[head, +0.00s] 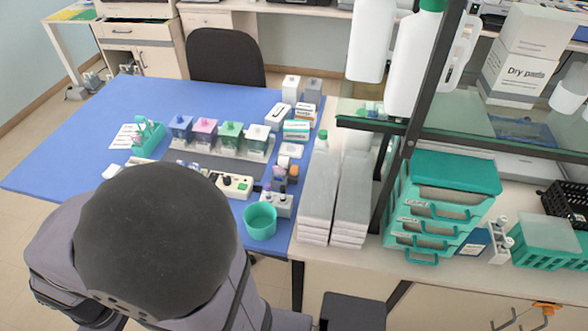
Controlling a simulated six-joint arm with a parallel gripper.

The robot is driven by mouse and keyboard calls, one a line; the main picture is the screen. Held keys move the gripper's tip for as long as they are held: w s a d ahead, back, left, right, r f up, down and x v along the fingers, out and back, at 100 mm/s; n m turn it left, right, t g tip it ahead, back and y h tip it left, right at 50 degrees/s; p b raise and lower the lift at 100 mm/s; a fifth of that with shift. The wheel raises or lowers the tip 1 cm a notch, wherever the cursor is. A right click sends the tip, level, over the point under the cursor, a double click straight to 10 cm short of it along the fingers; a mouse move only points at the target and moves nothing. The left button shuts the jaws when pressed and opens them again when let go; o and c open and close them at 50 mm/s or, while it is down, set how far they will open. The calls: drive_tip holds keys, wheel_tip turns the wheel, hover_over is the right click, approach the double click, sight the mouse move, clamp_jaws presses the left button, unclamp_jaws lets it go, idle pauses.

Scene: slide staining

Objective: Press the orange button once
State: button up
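I cannot make out the orange button for certain at this size. A cream control box (236,186) with small coloured parts on its top sits near the front of the blue table. A smaller pale box (277,204) with dark round parts stands to its right. A small orange item (293,172) stands behind that, among little bottles; I cannot tell whether it is a button. My gripper is not in view. Large dark and grey parts of my own body fill the lower left and hide the table's near edge there.
Several staining jars with coloured lids (230,130) stand in a row on the blue table (90,130). A teal cup (260,221) is at the front right edge. A teal rack (149,135) stands left of the jars. A shelf post (420,110) rises on the right. The table's left is clear.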

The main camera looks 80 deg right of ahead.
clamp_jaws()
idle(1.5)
